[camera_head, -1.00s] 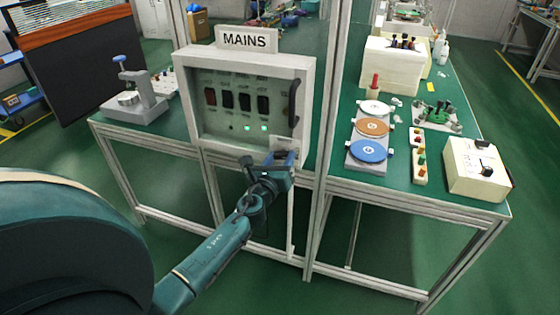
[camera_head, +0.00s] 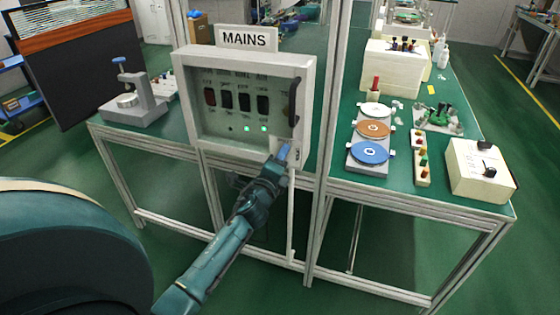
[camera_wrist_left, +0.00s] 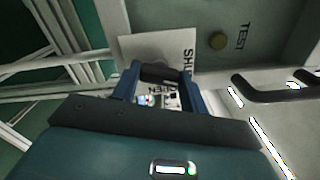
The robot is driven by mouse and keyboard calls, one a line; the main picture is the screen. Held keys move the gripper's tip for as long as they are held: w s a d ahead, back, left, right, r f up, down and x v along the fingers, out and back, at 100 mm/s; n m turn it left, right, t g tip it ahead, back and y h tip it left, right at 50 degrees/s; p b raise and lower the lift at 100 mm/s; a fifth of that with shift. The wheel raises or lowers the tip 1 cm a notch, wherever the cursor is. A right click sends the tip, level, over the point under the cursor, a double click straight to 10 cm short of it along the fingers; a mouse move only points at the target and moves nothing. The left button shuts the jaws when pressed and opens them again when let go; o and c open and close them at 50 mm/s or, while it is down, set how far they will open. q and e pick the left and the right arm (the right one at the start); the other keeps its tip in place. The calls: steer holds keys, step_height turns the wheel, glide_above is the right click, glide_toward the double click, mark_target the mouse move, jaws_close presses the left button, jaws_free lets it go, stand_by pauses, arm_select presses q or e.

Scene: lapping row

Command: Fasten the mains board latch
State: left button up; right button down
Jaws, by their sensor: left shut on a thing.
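The mains board (camera_head: 185,110) is a pale box with a clear front, under a MAINS sign. Its latch is at the lower right corner, mostly hidden by my left gripper (camera_head: 284,150) in the head view. In the left wrist view, my left gripper (camera_wrist_left: 158,80) has its blue fingers on both sides of the dark latch knob (camera_wrist_left: 160,72) and is shut on it. A pale plate (camera_wrist_left: 140,47) behind the knob carries the words SHUT and OPEN, partly covered by the fingers. My right gripper is not in view.
A dark handle (camera_head: 294,102) stands out on the board's right side, above the latch. An upright frame post (camera_head: 327,130) is close on the right. A rack of coloured discs (camera_head: 370,152) and a pale switch box (camera_head: 480,172) stand on the right bench.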

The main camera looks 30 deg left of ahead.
arm_select(q)
steer(key=n, duration=0.3)
steer(key=shift+n, duration=0.6)
steer(key=o, duration=1)
steer(key=shift+b+v, duration=0.45)
steer(key=shift+v, duration=6.15)
